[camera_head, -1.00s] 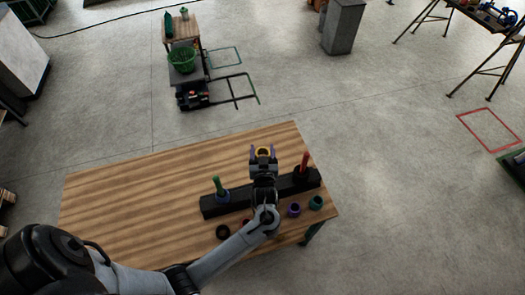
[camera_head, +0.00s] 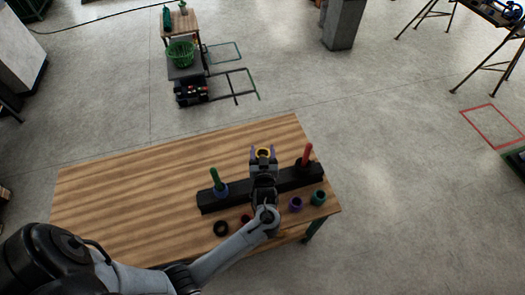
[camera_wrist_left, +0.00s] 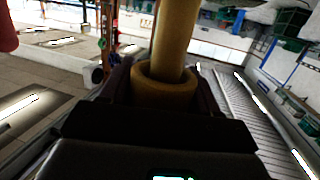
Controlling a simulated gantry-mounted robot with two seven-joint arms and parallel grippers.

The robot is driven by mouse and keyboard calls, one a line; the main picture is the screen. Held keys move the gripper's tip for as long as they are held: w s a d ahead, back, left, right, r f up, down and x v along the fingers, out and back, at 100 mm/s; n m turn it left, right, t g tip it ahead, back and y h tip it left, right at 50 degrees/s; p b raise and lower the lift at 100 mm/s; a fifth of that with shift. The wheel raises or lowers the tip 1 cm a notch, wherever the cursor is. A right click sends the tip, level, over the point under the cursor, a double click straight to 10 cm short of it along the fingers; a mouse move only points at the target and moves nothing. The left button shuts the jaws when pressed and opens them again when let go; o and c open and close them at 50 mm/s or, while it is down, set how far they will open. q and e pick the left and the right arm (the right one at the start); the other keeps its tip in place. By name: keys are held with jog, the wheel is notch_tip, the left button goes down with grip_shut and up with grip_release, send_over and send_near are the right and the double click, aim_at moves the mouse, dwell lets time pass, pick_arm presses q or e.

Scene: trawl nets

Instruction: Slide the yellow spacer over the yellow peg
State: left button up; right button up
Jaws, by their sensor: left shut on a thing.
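My left gripper (camera_head: 263,153) is shut on the yellow spacer (camera_head: 263,151), a thick ring, over the middle of the black peg bar (camera_head: 209,200). In the left wrist view, the yellow spacer (camera_wrist_left: 165,88) sits between the fingers. The yellow peg (camera_wrist_left: 176,38) runs into its opening there; the peg's end is hidden inside, so I cannot tell how deep it reaches. The yellow peg is hidden behind my gripper in the head view. My right gripper is not in view.
A green peg (camera_head: 214,177) with a blue ring stands left on the bar, a red peg (camera_head: 307,152) right. Black (camera_head: 221,229), purple (camera_head: 296,204) and teal (camera_head: 319,198) rings lie near the front edge of the wooden table (camera_head: 130,195). The table's left side is clear.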

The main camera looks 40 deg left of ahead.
pick_arm(q)
jog(key=shift+f, duration=0.3)
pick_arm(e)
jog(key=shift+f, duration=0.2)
pick_arm(q)
jog(key=o, duration=1.1)
jog(key=shift+o, duration=0.2)
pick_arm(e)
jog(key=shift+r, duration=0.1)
